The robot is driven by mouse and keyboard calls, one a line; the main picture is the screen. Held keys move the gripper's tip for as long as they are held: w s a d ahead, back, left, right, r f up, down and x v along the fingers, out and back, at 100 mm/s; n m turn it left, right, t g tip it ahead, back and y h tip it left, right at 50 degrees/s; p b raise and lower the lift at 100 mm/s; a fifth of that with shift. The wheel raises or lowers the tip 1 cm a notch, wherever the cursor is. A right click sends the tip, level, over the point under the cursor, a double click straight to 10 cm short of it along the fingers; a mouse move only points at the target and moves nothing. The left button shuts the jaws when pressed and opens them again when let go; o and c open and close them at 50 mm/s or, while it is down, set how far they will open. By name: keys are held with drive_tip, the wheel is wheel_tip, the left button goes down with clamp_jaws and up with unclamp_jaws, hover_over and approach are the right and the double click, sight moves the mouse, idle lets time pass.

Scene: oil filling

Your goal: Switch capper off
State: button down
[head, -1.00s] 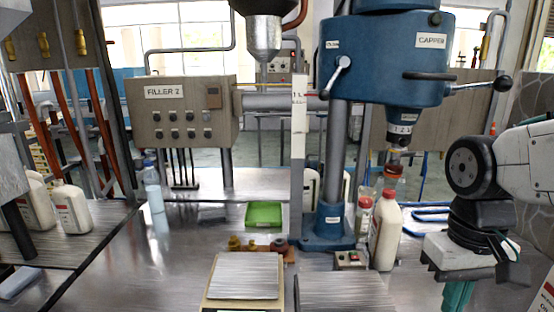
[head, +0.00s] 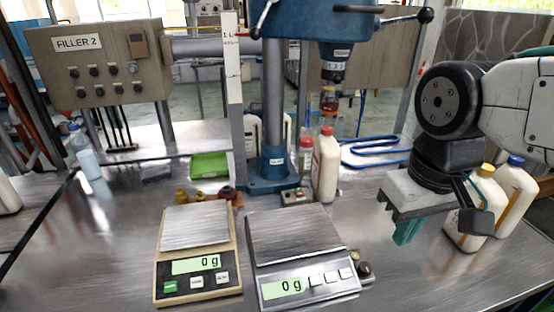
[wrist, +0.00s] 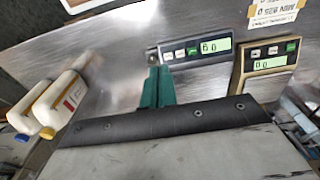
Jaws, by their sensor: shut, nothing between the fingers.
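The capper (head: 315,24) is a blue press on a grey column, cut off by the top of the head view. Its blue base (head: 272,180) stands on the metal table. A small switch box (head: 295,197) with red and green buttons sits just in front of that base. The buttons are too small to tell their state. My gripper (head: 407,232) has teal fingers, shut and empty, pointing down above the table, well to the right of the switch box. The fingers also show in the wrist view (wrist: 156,88). The switch box is not visible there.
Two scales, a beige one (head: 197,263) and a grey one (head: 300,255), stand in front of the switch box. A white bottle (head: 325,165) stands right beside it. More white bottles (head: 515,190) stand right of my gripper. A small dark knobbed device (head: 362,268) sits beside the grey scale.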

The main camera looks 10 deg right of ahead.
drive_tip(key=w+a+f+g, duration=0.1)
drive_tip(key=w+f+g, duration=0.15)
drive_tip(key=w, duration=1.45)
drive_tip(key=t, duration=0.2)
hover_over(299, 189)
wheel_tip(299, 189, down, 4)
drive_tip(key=shift+a+f+g, duration=0.15)
drive_tip(key=shift+f+g, duration=0.1)
drive_tip(key=shift+s, duration=0.1)
wheel_tip(299, 189, down, 14)
drive_tip(key=shift+f, duration=0.1)
